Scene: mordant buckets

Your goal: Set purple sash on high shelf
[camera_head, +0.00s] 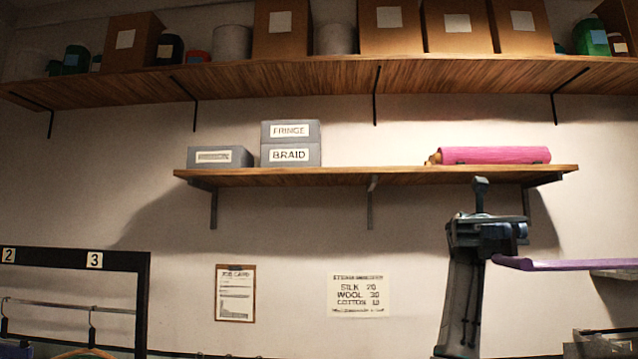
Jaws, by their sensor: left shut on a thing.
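My left gripper (489,236) is at the right of the head view, raised in front of the wall and below the right part of the middle shelf (400,178). It is shut on the purple sash (575,265), which reaches from the gripper to the right edge of the picture as a flat, narrow band. The sash's right end is out of view. Two wooden wall shelves show: the middle one, and a longer upper shelf (300,78) above it. My right gripper is not in view.
On the middle shelf, grey boxes marked FRINGE (290,133) and BRAID (290,155) stand left, and a pink roll (495,155) lies right. Bare board is between them. Cardboard boxes (390,27) and tubs fill much of the upper shelf. A black rack (143,300) stands lower left.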

